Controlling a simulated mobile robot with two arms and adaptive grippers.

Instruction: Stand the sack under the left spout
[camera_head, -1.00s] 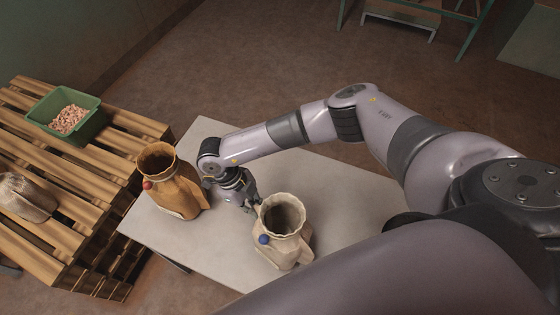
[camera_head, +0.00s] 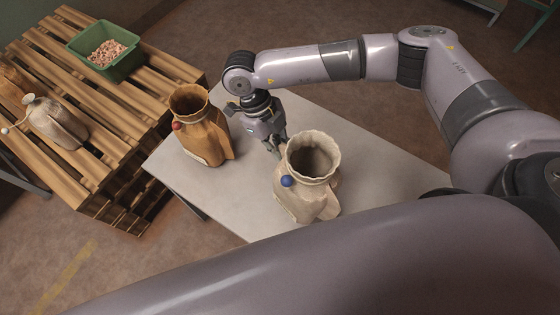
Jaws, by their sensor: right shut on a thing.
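A cream sack (camera_head: 304,199) with an open, rolled mouth and a blue ball at its rim stands upright on the pale table (camera_head: 241,210). A brown sack (camera_head: 203,140) with a red ball at its rim stands open on the same table, to the left. My right gripper (camera_head: 277,147) reaches down between the two sacks and is shut on the far left side of the cream sack, near its rim. The exact contact of its fingertips is partly hidden. My left gripper is not in view. No spout shows.
A wooden pallet stack (camera_head: 120,125) stands left of the table. It bears a green bin (camera_head: 127,66) of nuts and a closed, tied sack (camera_head: 57,122) with a white ball. The far right part of the tabletop is clear. Open floor lies beyond.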

